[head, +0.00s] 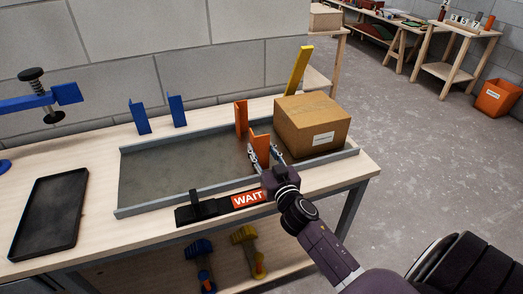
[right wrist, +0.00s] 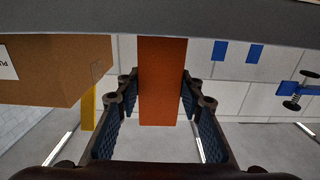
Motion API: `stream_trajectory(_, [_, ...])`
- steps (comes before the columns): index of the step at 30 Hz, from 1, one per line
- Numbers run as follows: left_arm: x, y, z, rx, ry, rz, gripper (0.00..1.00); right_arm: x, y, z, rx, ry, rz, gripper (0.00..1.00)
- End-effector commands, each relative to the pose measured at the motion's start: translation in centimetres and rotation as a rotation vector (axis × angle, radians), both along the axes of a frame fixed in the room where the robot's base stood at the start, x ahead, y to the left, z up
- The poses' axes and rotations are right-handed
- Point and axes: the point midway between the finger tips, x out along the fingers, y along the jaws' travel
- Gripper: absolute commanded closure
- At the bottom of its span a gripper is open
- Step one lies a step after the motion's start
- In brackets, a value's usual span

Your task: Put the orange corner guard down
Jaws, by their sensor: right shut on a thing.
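One orange corner guard (head: 261,144) is upright between the fingers of my right gripper (head: 265,158), over the front right part of the grey tray (head: 180,172). My left gripper is not in view.
A cardboard box (head: 312,122) sits right of the guard in the tray, with a yellow guard (head: 299,67) behind. Two blue guards (head: 140,117) stand at the back left. A WAIT sign (head: 248,199) is in front. The tray's left part is clear.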

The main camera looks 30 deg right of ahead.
Motion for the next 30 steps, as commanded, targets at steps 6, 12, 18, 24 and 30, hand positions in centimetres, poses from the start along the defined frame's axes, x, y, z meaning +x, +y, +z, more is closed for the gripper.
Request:
stream_trajectory(6, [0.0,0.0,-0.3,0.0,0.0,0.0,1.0,0.0,0.0,-0.3,0.0,-0.001,0.0,0.6])
stream_trajectory(12, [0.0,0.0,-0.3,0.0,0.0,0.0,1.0,0.0,0.0,-0.3,0.0,0.0,0.0,0.48])
stream_trajectory(18, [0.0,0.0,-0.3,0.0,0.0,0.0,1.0,0.0,0.0,-0.3,-0.001,0.0,0.0,0.48])
stream_trajectory(24, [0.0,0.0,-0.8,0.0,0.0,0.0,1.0,-1.1,0.3,-0.6,0.001,0.001,0.0,0.48])
stream_trajectory(30, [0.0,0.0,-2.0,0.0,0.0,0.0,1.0,-4.6,0.8,-0.9,0.001,0.001,0.0,0.48])
